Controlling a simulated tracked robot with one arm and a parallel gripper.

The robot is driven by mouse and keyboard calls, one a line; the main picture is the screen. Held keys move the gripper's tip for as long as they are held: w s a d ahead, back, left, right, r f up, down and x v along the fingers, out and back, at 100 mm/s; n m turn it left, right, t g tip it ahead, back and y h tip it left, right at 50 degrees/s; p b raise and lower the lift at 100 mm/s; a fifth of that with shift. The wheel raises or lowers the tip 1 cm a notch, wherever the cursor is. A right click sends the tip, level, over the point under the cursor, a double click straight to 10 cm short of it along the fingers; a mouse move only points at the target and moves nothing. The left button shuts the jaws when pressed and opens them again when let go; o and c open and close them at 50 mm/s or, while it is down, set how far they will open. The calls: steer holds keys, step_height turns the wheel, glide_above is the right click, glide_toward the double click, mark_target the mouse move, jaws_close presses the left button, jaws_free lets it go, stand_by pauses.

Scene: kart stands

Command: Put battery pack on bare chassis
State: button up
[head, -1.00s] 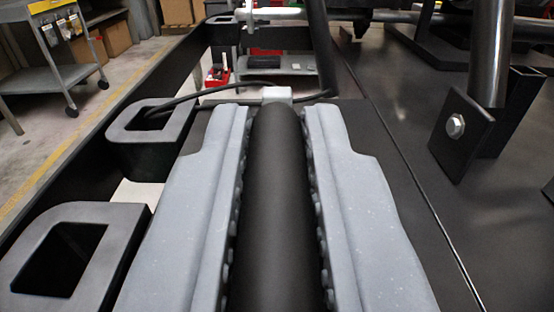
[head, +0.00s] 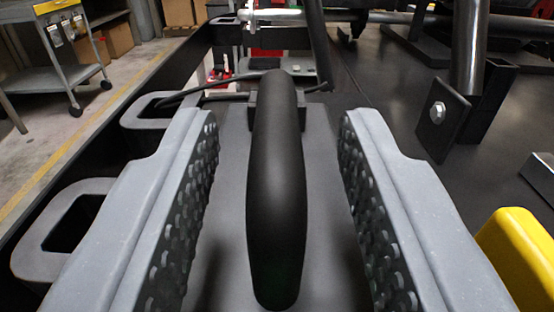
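The battery pack is a black block (head: 322,150) with a thick curved black handle (head: 277,190) on top and a dark cable at its far end. It sits on the dark floor of the kart chassis (head: 378,125), beside the left frame rail. My gripper (head: 278,118) is open. Its two grey fingers with studded inner pads stand on either side of the handle, with a clear gap at each side. The pack's lower sides are hidden by the fingers.
Grey-black loop brackets (head: 68,222) line the rail at left. A steel post with a bolted bracket (head: 437,115) rises at right. A yellow part (head: 516,252) is close at lower right. A grey cart (head: 75,60) stands beyond the rail at far left.

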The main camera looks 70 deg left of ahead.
steer(key=v, duration=0.8)
steer(key=shift+d, duration=0.15)
steer(key=shift+s, duration=0.1)
steer(key=w+d+r+m+t+h, duration=0.1)
steer(key=w+d+r+t+h, duration=0.35)
steer(key=w+r, duration=0.45)
steer(key=w+d+r+m+t+h, duration=0.1)
steer(key=w+d+r+t+h, duration=0.4)
steer(key=r, duration=0.6)
steer(key=d+r+m+t+h, duration=0.1)
steer(key=d+r+m+h, duration=0.15)
steer(key=r, duration=0.45)
steer(key=d+r+m+t+h, duration=0.2)
steer(key=d+r, duration=0.1)
steer(key=r, duration=0.4)
steer(key=s+d+r+m+h, duration=0.4)
steer(key=s+r, duration=0.1)
steer(key=r, duration=0.3)
steer(key=s+r+m+g, duration=0.1)
steer(key=s+r+m, duration=0.1)
steer(key=s, duration=0.6)
steer(key=s+a+r+m+g+y, duration=0.1)
steer(key=s+r+g, duration=0.1)
steer(key=s+r, duration=0.3)
steer(key=s, duration=0.3)
steer(key=shift+a+r+m, duration=0.3)
steer(key=shift+a+m, duration=0.05)
